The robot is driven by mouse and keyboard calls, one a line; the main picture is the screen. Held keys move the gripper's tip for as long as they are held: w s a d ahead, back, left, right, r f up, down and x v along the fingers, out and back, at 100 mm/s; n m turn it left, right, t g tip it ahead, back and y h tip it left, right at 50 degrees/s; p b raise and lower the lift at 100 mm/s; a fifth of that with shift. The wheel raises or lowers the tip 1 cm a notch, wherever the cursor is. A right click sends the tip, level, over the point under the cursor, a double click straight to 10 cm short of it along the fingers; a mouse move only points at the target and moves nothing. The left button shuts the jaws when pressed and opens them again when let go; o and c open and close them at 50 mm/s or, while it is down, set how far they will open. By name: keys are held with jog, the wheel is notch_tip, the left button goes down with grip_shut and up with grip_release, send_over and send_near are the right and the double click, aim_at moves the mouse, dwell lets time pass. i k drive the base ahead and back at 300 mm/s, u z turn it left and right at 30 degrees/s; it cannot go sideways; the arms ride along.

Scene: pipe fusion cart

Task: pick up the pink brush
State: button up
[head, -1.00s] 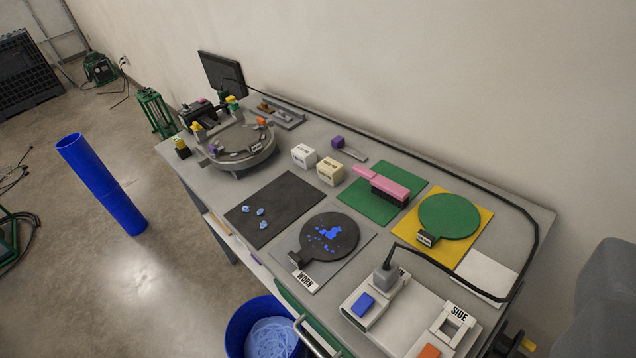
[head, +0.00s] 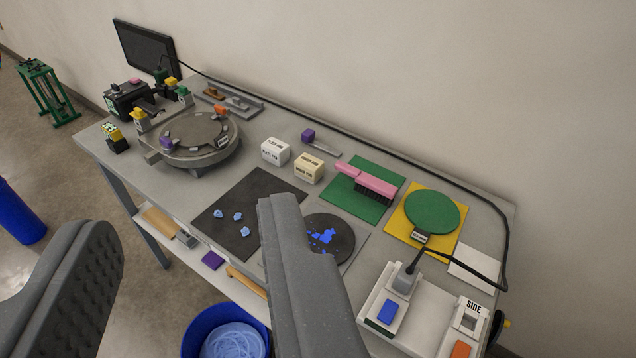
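The pink brush (head: 367,181) lies on a green mat (head: 383,204) on the cart top, its dark bristles facing down and its handle pointing to the upper left. My gripper (head: 190,270) is open, with one finger at the lower left and the other at the lower middle of the head view. Nothing is between the fingers. The gripper is in front of and to the left of the brush, apart from it. One finger hides part of the dark round plate (head: 339,232) and its mat.
A green disc (head: 432,211) on a yellow mat lies right of the brush. Two small boxes (head: 309,167) stand to its left. A black cable (head: 507,235) runs along the cart's back and right edges. A blue bin (head: 190,343) stands below the front edge.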

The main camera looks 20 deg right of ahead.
aim_at(376, 188)
jog(key=u, duration=0.15)
jog(key=i, duration=1)
jog(key=z, duration=0.1)
